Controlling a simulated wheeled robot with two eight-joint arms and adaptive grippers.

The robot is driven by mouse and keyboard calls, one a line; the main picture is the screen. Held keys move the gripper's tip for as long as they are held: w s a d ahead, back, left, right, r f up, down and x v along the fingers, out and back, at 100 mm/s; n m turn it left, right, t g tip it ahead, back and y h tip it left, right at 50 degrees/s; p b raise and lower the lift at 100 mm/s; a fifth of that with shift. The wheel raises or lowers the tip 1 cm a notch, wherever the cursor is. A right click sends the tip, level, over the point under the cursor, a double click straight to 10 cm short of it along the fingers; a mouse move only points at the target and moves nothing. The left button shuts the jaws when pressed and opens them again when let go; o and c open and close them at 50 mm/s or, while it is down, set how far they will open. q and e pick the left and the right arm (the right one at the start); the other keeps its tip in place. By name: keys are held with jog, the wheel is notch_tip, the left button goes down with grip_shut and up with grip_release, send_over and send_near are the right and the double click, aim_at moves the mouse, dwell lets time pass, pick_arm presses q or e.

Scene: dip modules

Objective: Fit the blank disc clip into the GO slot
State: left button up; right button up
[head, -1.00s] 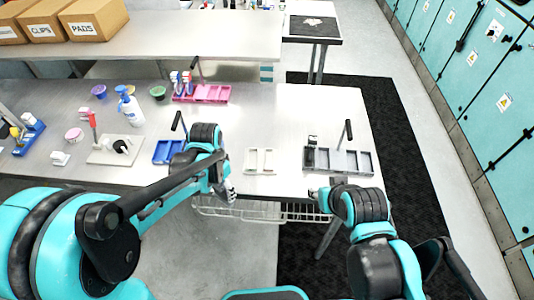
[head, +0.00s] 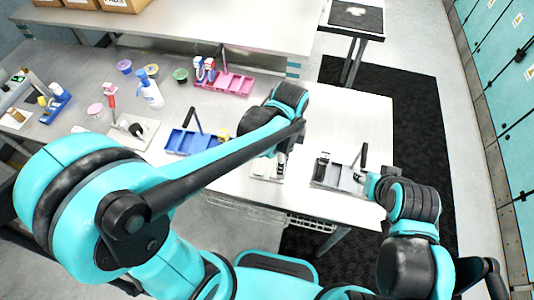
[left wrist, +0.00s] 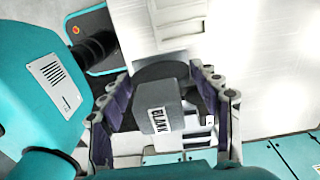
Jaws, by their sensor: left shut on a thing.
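The blank disc clip (left wrist: 155,97) is a dark grey block with a white "BLANK" label, in the left wrist view. My left gripper (head: 281,163) is shut on it, its fingers on either side of the block. In the head view this gripper is over the white two-slot tray (head: 259,174), hiding part of it; the clip itself is hard to make out there. The white tray also shows at the top of the left wrist view (left wrist: 165,30). No GO marking is legible. My right gripper (head: 367,184) is beside the grey tray, its fingers too small to read.
The grey compartment tray (head: 340,176) with an upright black handle stands right of the white tray. A blue tray (head: 188,143) and a pink tray (head: 232,86) are to the left and back.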

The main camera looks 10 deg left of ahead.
pick_arm(q)
jog(key=shift+w+a+f+b, duration=0.45)
jog(key=shift+w+a+f, duration=0.4)
jog(key=shift+a+f, duration=0.65)
jog(key=shift+w+a+f+b, duration=0.4)
jog(key=shift+w+a+f, duration=0.45)
jog(key=shift+a+f, duration=0.7)
jog(key=shift+w+a+f+b, duration=0.45)
jog(key=shift+w+a+f, duration=0.5)
jog(key=shift+f, duration=0.95)
jog(key=shift+s+a+f, duration=0.1)
jog(key=shift+s, duration=0.05)
jog(key=o, duration=0.7)
jog(key=shift+f, duration=0.1)
jog(key=o, duration=0.4)
jog(key=shift+o, duration=0.2)
